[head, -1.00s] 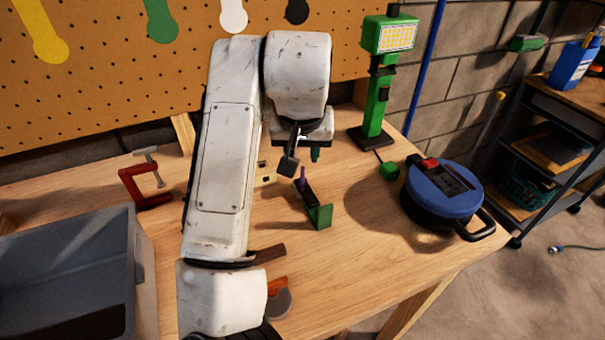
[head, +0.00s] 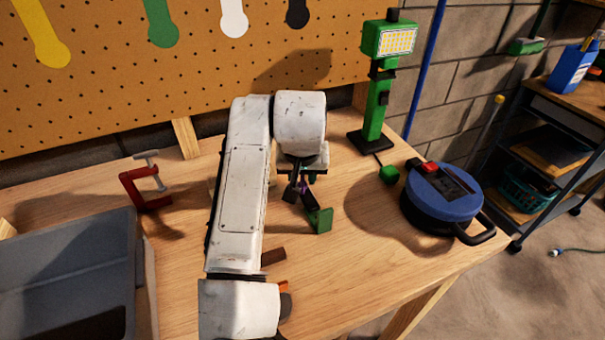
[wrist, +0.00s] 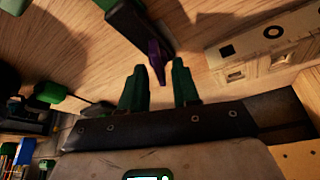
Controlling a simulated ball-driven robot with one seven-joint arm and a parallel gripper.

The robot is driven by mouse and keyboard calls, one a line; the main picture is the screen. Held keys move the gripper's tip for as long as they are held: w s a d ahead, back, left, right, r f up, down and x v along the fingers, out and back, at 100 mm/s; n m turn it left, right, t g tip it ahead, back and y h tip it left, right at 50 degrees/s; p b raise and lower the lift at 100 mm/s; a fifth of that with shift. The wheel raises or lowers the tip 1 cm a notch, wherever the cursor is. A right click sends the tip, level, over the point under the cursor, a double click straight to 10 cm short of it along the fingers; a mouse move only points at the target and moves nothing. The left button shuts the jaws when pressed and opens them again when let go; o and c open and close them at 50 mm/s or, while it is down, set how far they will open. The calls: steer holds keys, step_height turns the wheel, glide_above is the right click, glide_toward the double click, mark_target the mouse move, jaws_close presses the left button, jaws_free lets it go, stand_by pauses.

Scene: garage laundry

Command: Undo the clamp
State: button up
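A dark clamp-like piece with a green end block (head: 320,220) lies on the bench below my gripper. Its purple part (wrist: 157,58) points up toward my gripper in the wrist view, just beyond and between the fingertips; contact is not visible. The dark body also shows in the wrist view (wrist: 126,20). My gripper (wrist: 159,82) has two green fingers spread apart with nothing held between them. In the head view my gripper (head: 304,183) partly covers the purple part. A red C-shaped clamp (head: 133,190) with a grey screw stands farther left on the bench.
A grey bin (head: 70,260) fills the left front. A green work lamp (head: 377,110) and a blue cable reel (head: 442,192) stand to the right. A pale wooden piece with holes (wrist: 265,50) lies beside the gripper. A brown handle (head: 273,256) lies in front.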

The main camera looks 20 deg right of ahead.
jaws_close()
steer(key=shift+r, duration=0.1)
steer(key=shift+d+r+n+p, duration=0.15)
steer(key=shift+n+p, duration=0.15)
steer(key=shift+p, duration=0.25)
steer(key=n+p, duration=0.1)
steer(key=p, duration=0.1)
steer(key=shift+s+r+n+y+p, duration=0.1)
steer(key=shift+r+n+y+p, duration=0.05)
steer(key=shift+n+y+p, duration=0.2)
steer(key=n+y+p, duration=0.1)
steer(key=n+p, duration=0.1)
steer(key=shift+p, duration=0.35)
steer(key=shift+f+n, duration=0.35)
steer(key=shift+n, duration=0.1)
